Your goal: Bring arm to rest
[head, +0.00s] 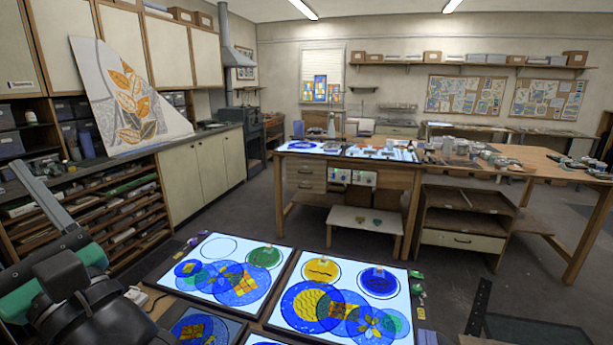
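My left arm (75,290) shows at the lower left, its dark and green links bent beside the lit glass panels. A grey bar of it (45,195) slants up to the left in front of the shelving. I see no fingertips of my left gripper. My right gripper is not in view either. The left light panel (208,249) holds blue, green and clear round glass pieces. The right light panel (303,272) holds yellow, blue and patterned overlapping circles. Neither panel has a gripper over it.
More dark-framed panels (232,322) lie nearer, cut by the bottom edge. A workbench (400,160) with glass and paint pots stands behind, above a small white stool (365,216). A dark slotted bar (478,305) stands at lower right. Open floor lies between.

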